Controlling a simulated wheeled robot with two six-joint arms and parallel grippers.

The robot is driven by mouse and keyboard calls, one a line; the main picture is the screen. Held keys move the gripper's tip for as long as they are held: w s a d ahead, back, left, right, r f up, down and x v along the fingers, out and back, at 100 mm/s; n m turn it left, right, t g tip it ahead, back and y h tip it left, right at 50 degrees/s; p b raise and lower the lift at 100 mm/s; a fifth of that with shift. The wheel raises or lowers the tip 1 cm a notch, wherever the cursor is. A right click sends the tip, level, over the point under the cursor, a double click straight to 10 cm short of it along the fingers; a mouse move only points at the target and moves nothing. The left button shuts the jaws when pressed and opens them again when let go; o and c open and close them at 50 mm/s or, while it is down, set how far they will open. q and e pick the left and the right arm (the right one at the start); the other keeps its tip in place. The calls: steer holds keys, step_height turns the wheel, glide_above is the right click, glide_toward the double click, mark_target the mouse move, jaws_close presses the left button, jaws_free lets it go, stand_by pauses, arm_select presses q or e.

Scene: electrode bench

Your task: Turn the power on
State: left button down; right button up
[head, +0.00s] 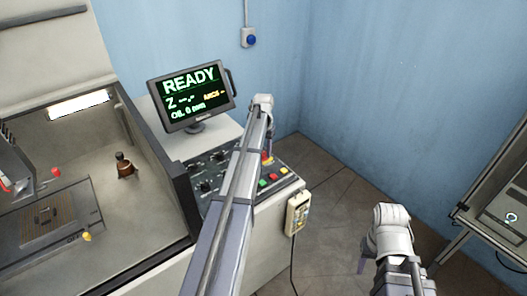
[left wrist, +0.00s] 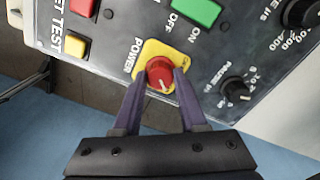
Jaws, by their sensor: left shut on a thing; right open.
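The red power knob (left wrist: 160,74) sits on a yellow plate (left wrist: 148,51) marked POWER on the dark control panel (left wrist: 125,40). In the left wrist view my left gripper (left wrist: 161,78) has its two fingers on either side of the knob, shut on it. A white pointer line shows on the knob's face. In the head view my left arm reaches over the panel and its gripper (head: 266,150) hides most of the knob. My right gripper (head: 366,262) is low at the right, away from the panel, mostly hidden by its own wrist.
The monitor (head: 192,95) above the panel reads READY. Green, red and yellow buttons and several black dials lie around the knob. A hand pendant (head: 297,214) hangs on the console's side. An open machine tank (head: 140,220) stands left; a metal rack (head: 490,215) stands right.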

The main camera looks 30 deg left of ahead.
mark_target(263, 153)
arm_select(q)
steer(key=shift+c, duration=2.3)
jaws_free()
steer(key=shift+r, duration=0.1)
step_height(263, 153, up, 8)
steer(key=p, duration=0.8)
steer(key=shift+f, duration=0.2)
